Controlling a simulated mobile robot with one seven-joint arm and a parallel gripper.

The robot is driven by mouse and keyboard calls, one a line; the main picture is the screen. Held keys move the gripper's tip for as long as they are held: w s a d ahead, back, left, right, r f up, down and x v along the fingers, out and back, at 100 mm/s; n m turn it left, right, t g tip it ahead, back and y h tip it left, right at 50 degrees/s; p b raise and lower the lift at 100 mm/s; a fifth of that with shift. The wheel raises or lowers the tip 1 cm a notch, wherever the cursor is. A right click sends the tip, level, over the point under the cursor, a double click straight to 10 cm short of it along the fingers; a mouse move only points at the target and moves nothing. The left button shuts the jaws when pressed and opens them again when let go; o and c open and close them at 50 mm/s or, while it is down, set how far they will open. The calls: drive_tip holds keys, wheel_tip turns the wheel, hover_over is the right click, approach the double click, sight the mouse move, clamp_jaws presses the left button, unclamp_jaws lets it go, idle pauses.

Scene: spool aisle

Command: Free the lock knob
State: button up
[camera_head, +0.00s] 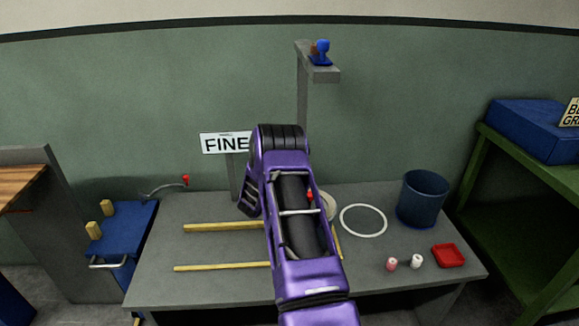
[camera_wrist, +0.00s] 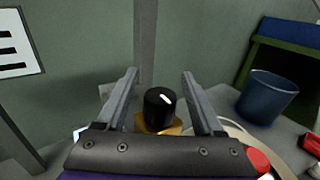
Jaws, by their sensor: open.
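The lock knob (camera_wrist: 160,104) is black and round with a white mark on top, in the wrist view. It sits on a yellow-gold base (camera_wrist: 171,128) that my gripper partly hides. My gripper (camera_wrist: 160,74) is open, with one finger on each side of the knob in the picture and a visible gap to both. I cannot tell how far the fingertips are from it in depth. In the head view my purple arm hides the knob and the gripper.
The grey table (camera_head: 215,285) holds yellow rails (camera_head: 222,227), a white ring (camera_head: 383,222), a blue bin (camera_head: 422,200), a red tray (camera_head: 448,255) and two small spools (camera_head: 391,264). A post with a shelf (camera_head: 323,74) and a FINE sign (camera_head: 226,143) rise behind.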

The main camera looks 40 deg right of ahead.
clamp_jaws()
